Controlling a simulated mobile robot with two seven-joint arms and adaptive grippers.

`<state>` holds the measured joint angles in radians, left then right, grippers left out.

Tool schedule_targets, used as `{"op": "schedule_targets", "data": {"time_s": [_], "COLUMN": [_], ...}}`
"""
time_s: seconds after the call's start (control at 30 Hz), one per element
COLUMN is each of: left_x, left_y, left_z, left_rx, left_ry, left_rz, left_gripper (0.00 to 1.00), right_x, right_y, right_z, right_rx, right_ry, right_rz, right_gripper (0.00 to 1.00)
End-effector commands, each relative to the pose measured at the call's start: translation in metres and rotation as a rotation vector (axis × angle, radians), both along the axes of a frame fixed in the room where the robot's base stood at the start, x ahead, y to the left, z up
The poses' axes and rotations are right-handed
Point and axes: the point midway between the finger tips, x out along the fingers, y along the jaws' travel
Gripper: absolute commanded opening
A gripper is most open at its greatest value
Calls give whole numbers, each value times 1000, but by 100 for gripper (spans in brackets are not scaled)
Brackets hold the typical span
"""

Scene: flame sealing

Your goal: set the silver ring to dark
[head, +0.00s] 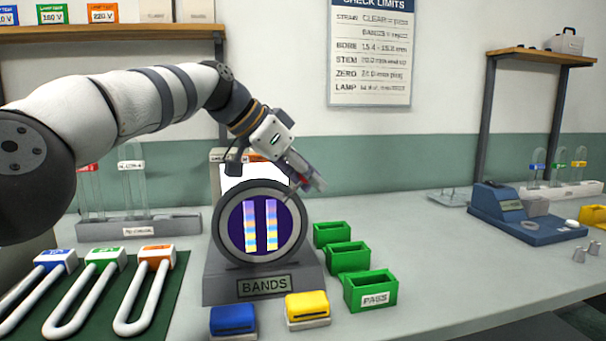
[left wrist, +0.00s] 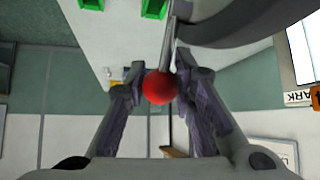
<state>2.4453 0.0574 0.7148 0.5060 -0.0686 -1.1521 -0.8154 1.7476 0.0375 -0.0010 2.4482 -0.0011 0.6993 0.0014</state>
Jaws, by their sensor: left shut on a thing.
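The silver ring (head: 221,226) surrounds a round purple window (head: 261,228) with two striped colour bands, on a grey stand marked BANDS (head: 264,287). My left gripper (head: 306,178) is at the ring's upper right. In the left wrist view, a red ball knob (left wrist: 160,87) on a thin metal rod (left wrist: 169,42) sits between the fingers of the left gripper (left wrist: 158,92), which is shut on it. The ring's curved grey edge (left wrist: 240,22) shows there too. My right gripper is not in view.
Blue (head: 233,321) and yellow (head: 307,309) blocks stand before the stand. Green bins (head: 370,291) are to its right. U-shaped tubes (head: 150,290) lie on a green mat at left. A blue device (head: 520,220) stands at right; the counter between is mostly clear.

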Motion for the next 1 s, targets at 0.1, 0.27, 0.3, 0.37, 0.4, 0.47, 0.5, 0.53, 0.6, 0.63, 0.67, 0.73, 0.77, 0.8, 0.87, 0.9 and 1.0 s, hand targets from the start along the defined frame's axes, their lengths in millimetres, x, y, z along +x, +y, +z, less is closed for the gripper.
{"op": "schedule_targets", "data": {"time_s": [0.1, 0.27, 0.3, 0.37, 0.4, 0.47, 0.5, 0.53, 0.6, 0.63, 0.67, 0.73, 0.77, 0.8, 0.87, 0.9, 1.0], "left_x": [-2, -2, -2, -2, -2, -2, -2, -2, -2, -2, -1, -1, -1, -1, -1, -1, -5], "left_y": [-4, -4, -4, -4, -4, -4, -3, -4, -3, -3, -3, -2, -2, -2, -2, -1, 7], "left_z": [-8, -9, -9, -9, -9, -9, -9, -9, -9, -8, -8, -7, -6, -6, -5, -4, 6], "left_rx": [4, 5, 5, 6, 6, 5, 6, 6, 6, 6, 5, 4, 4, 3, 3, 3, 3], "left_ry": [16, 17, 17, 17, 17, 18, 19, 19, 17, 16, 15, 12, 11, 10, 8, 8, 5], "left_rz": [-9, -9, -9, -9, -9, -10, -10, -10, -9, -8, -7, -6, -6, -5, -4, -4, -1], "left_gripper": [0, 0, 0, 0, 0, 0, 0, 29, 44, 44, 44, 44, 44, 44, 44, 44, 44], "right_x": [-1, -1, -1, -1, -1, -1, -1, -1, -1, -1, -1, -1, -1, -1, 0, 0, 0], "right_y": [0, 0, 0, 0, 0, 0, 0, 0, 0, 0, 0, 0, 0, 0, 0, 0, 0], "right_z": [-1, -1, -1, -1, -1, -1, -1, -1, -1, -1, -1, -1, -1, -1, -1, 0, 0], "right_rx": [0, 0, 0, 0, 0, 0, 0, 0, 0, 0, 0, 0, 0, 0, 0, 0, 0], "right_ry": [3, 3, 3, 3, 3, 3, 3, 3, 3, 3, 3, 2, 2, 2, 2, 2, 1], "right_rz": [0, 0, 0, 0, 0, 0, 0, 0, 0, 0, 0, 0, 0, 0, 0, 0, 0], "right_gripper": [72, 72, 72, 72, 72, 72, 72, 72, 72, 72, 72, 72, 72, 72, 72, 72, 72]}}
